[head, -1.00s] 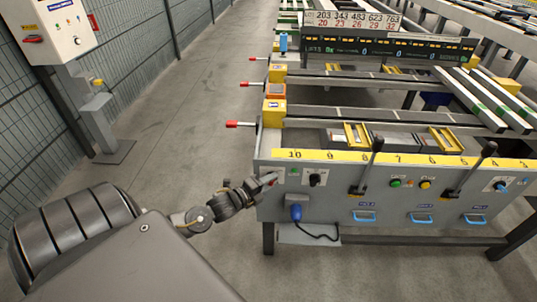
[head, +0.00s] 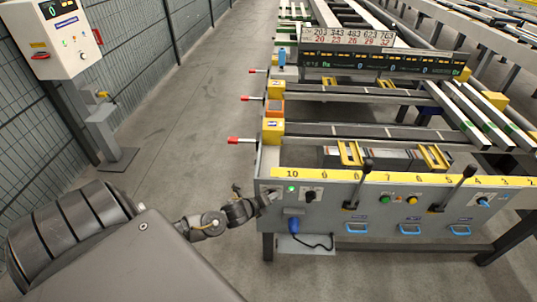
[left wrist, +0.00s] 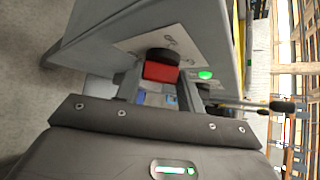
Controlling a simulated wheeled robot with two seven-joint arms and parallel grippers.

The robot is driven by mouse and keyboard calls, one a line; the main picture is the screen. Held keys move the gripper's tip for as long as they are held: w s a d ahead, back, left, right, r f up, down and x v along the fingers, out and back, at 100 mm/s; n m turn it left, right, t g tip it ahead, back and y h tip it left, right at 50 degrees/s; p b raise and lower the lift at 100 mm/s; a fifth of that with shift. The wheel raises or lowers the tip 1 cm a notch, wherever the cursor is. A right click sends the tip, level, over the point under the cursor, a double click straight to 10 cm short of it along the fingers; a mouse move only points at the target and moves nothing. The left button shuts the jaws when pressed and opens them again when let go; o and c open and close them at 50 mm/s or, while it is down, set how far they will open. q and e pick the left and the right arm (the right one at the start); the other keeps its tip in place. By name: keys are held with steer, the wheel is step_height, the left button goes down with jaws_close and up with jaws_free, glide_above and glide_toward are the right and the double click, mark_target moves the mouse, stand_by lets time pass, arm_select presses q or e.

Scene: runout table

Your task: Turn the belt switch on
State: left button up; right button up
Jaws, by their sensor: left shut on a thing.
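The belt switch (left wrist: 160,70), a red handle with a black round part, sits on a pale label plate at the left end of the grey console. In the left wrist view it lies between the fingers of my left gripper (left wrist: 158,88), which is shut on it. In the head view my left gripper (head: 264,198) is against the console's left end and hides the switch. A green lamp (head: 291,188) beside the switch glows; it also glows in the left wrist view (left wrist: 205,75). My right gripper is not in view.
The console front (head: 335,205) carries a black knob (head: 312,194), black levers, push buttons and blue handles. A blue plug (head: 293,224) with a cable hangs below. A control box (head: 62,38) stands at the left by the mesh fence. The floor between is clear.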

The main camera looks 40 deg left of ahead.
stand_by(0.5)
arm_select(q)
steer(key=o, duration=1)
steer(key=v, duration=1)
steer(key=shift+s+r, duration=0.25)
steer(key=shift+s, duration=0.05)
steer(key=shift+d, duration=0.1)
